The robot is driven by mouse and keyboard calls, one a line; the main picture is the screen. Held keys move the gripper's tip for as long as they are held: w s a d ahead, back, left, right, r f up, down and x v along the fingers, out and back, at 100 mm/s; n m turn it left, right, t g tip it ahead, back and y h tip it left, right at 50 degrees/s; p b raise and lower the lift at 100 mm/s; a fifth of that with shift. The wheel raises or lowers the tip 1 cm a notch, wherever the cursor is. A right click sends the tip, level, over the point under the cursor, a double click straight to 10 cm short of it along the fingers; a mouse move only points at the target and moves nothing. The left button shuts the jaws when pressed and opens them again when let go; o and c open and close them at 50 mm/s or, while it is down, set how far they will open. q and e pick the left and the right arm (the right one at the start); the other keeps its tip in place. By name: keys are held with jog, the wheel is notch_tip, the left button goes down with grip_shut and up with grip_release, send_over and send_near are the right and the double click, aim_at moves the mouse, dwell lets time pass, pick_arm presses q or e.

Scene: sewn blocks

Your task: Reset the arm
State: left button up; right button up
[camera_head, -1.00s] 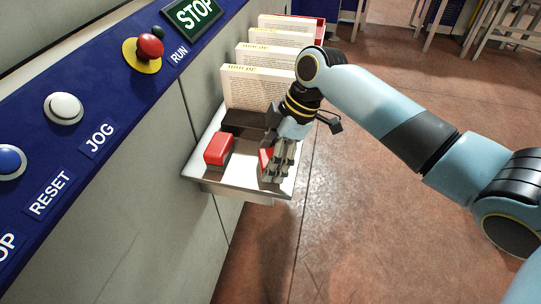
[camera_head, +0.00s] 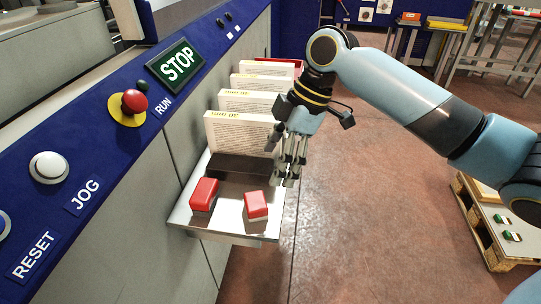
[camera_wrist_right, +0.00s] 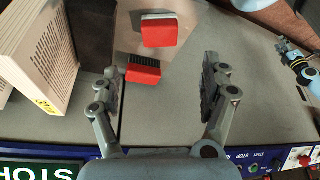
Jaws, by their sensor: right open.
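My right gripper (camera_head: 288,168) is open and empty in the head view. It hangs above the right edge of the metal tray (camera_head: 236,222), beside the sewn blocks. In the right wrist view, my right gripper (camera_wrist_right: 160,95) has its fingers wide apart with nothing held. Two red blocks lie on the tray: the left red block (camera_head: 204,193) and the right red block (camera_head: 256,205). Two red blocks also show in the right wrist view, the upper one (camera_wrist_right: 160,33) and a lower one with dark bristles (camera_wrist_right: 143,73). My left gripper is in neither view.
Several upright sewn blocks (camera_head: 238,134) stand in a row behind a dark bar (camera_head: 240,168) on the tray. The blue machine panel (camera_head: 100,165) with STOP, RUN, JOG and RESET runs along the left. A wooden pallet (camera_head: 490,235) lies at right. The floor between is clear.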

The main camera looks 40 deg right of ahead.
jog(key=s+a+m+t+h, duration=0.1)
jog(key=s+a+m+h, duration=0.15)
jog(key=s+m, duration=0.5)
jog(key=s+a+m+h, duration=0.1)
jog(key=s+m+h, duration=0.25)
jog(key=s, duration=0.65)
notch_tip(320, 180, down, 27)
jog(key=s+d+m+y+b, duration=0.1)
jog(key=s+d, duration=0.1)
jog(key=d, duration=0.1)
jog(key=s+f+g, duration=0.2)
jog(key=s+f, duration=1.4)
jog(key=s, duration=0.2)
jog(key=shift+d+f+b, duration=0.4)
jog(key=shift+d+b, duration=0.05)
